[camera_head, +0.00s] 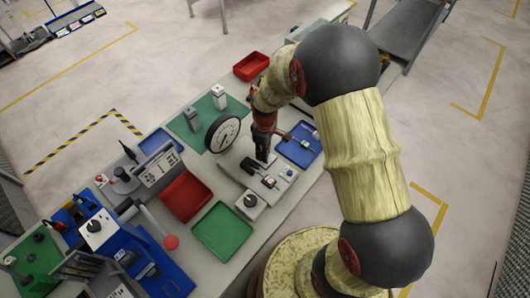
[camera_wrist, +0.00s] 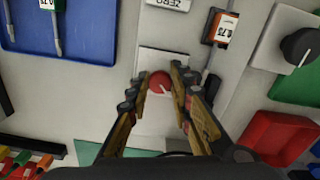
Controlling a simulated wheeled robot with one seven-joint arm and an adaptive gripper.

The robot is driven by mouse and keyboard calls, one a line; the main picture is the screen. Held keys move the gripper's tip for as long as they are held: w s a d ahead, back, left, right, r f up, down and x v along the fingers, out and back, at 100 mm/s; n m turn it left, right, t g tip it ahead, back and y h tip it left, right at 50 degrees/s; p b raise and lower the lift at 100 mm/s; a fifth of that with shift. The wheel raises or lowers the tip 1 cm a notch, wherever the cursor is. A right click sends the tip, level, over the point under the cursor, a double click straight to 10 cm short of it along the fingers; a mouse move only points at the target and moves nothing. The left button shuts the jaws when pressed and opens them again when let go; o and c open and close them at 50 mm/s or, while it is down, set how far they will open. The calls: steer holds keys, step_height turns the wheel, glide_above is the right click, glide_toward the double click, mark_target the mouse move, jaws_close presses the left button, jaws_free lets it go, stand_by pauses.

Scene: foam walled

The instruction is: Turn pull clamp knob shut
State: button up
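A round red knob (camera_wrist: 160,83) with a white pointer line sits on a pale plate in the middle of the wrist view. It carries no readable name, so I cannot confirm it is the pull clamp knob. My gripper (camera_wrist: 160,78) is open, with one finger left of the red knob and one right of it. Narrow gaps seem to show beside the knob; I cannot tell whether either finger touches. In the head view my gripper (camera_head: 263,152) points down at the bench fixture, and the red knob is hidden there.
A black knob (camera_wrist: 300,45) on a white box stands to the right. An orange-labelled part (camera_wrist: 222,28) is close by the right finger. A blue tray (camera_wrist: 85,30), a red tray (camera_wrist: 275,135) and a dial gauge (camera_head: 222,133) surround the fixture.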

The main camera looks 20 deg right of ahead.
jaws_close()
steer(key=shift+m, duration=0.3)
steer(key=m, duration=0.3)
steer(key=shift+m, duration=0.3)
steer(key=m, duration=0.4)
steer(key=shift+m+p, duration=0.3)
steer(key=shift+p, duration=0.1)
steer(key=m, duration=0.4)
steer(key=shift+m, duration=0.3)
steer(key=shift+w+a+m, duration=0.1)
steer(key=shift+m, duration=2.1)
